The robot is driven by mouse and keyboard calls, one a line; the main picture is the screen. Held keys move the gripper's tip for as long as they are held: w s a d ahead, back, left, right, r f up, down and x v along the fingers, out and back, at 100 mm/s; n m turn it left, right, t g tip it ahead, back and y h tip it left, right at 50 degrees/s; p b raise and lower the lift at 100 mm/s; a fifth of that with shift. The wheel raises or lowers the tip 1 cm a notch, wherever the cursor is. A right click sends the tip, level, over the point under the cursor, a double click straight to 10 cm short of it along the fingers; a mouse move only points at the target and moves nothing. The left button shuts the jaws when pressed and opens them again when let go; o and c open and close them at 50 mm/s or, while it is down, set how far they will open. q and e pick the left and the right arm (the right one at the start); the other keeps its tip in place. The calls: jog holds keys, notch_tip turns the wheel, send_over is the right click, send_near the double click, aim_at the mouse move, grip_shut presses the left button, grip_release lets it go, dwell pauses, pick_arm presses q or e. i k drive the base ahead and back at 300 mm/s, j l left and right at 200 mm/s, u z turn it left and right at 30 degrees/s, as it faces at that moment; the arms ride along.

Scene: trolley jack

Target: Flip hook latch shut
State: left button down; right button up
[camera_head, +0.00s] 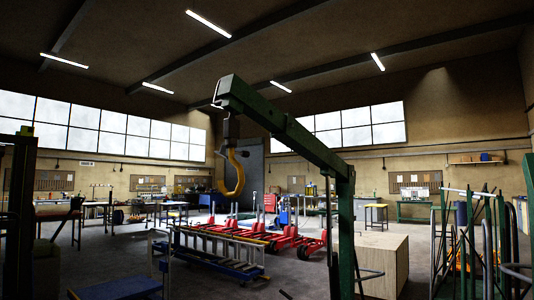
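A large yellow hook (239,180) hangs from the tip of a green crane boom (285,129), left of the picture's middle. The hook's curve opens toward the left. A dark block (228,128) joins it to the boom. A latch on the hook is too small to make out, so I cannot tell whether it is open or shut. Neither of my grippers can be seen, and nothing is seen touching the hook.
The crane's post (345,235) stands right of the hook. A large wooden box (384,262) is beside it. Red trolley jacks (284,240) and a ladder (215,250) lie behind and below. A blue platform (115,289) is at front left, and a green rack (475,235) stands right.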

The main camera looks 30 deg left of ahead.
aim_at(221, 152)
jog(key=i+j+z, duration=0.1)
jog(key=i+j, duration=0.3)
jog(key=i+j+z, duration=0.1)
jog(key=i+j, duration=0.3)
jog(key=j, duration=0.15)
